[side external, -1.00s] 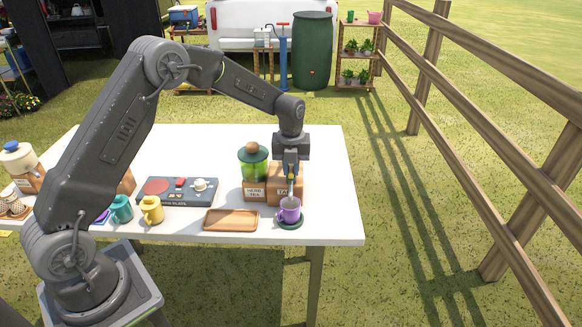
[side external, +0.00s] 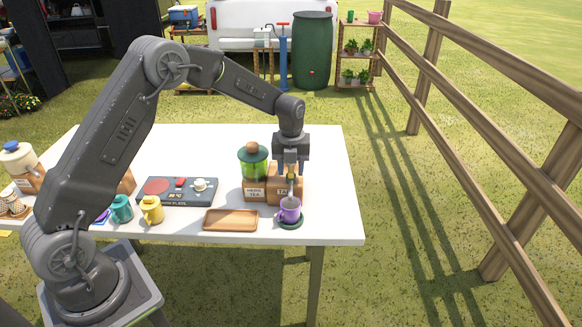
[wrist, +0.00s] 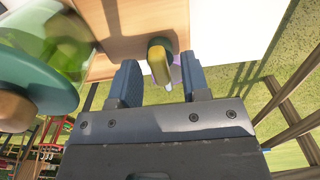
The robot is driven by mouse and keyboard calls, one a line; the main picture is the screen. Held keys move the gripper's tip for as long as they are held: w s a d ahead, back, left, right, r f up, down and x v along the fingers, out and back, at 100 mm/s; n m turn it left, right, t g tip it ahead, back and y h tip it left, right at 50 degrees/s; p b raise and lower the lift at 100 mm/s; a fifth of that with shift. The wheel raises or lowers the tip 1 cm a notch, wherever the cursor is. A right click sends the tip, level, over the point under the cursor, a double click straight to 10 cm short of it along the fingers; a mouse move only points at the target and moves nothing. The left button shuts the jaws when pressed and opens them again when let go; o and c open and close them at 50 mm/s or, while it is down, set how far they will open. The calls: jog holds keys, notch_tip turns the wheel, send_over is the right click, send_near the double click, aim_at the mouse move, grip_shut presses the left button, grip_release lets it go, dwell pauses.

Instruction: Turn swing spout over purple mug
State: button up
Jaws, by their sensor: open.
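The purple mug (side external: 289,212) stands upright on a dark green coaster (side external: 291,224) at the front right of the table. The swing spout (side external: 291,186) comes from the front of a wooden box (side external: 278,188) and hangs over the mug in the side view. My gripper (side external: 291,170) is open just above the spout, at the box's front. In the wrist view the yellowish top of the spout (wrist: 159,62) lies between the open fingers of my gripper (wrist: 160,82), with space on each side. Only a purple sliver of the mug (wrist: 176,74) shows there.
A green glass jar (side external: 253,165) on a herb tea box stands just left of the spout's box. A wooden tray (side external: 231,219) lies left of the mug. Yellow (side external: 152,209) and teal (side external: 121,209) mugs stand further left. The table's right edge is close.

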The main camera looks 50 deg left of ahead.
aim_at(291, 169)
jog(key=shift+r, duration=0.15)
notch_tip(291, 169, up, 14)
jog(key=shift+f, duration=0.2)
jog(key=s+d+r+n+t, duration=0.1)
jog(key=s+d+r+n, duration=0.1)
jog(key=s+r+n, duration=0.45)
jog(key=s+d+r+n+t, duration=0.2)
jog(key=s+d+r+n, duration=0.15)
jog(key=s+n, duration=0.45)
jog(key=s+f+n+t, duration=0.1)
jog(key=s+n, duration=0.5)
jog(key=s, duration=0.2)
jog(key=s+d+f+n+t, duration=0.1)
jog(key=s+f+n, duration=0.1)
jog(key=s+n, duration=0.4)
jog(key=s, duration=0.2)
jog(key=shift+s+d+n+t, duration=0.25)
jog(key=shift+s+n+t, duration=0.05)
jog(key=shift+s+n, duration=0.1)
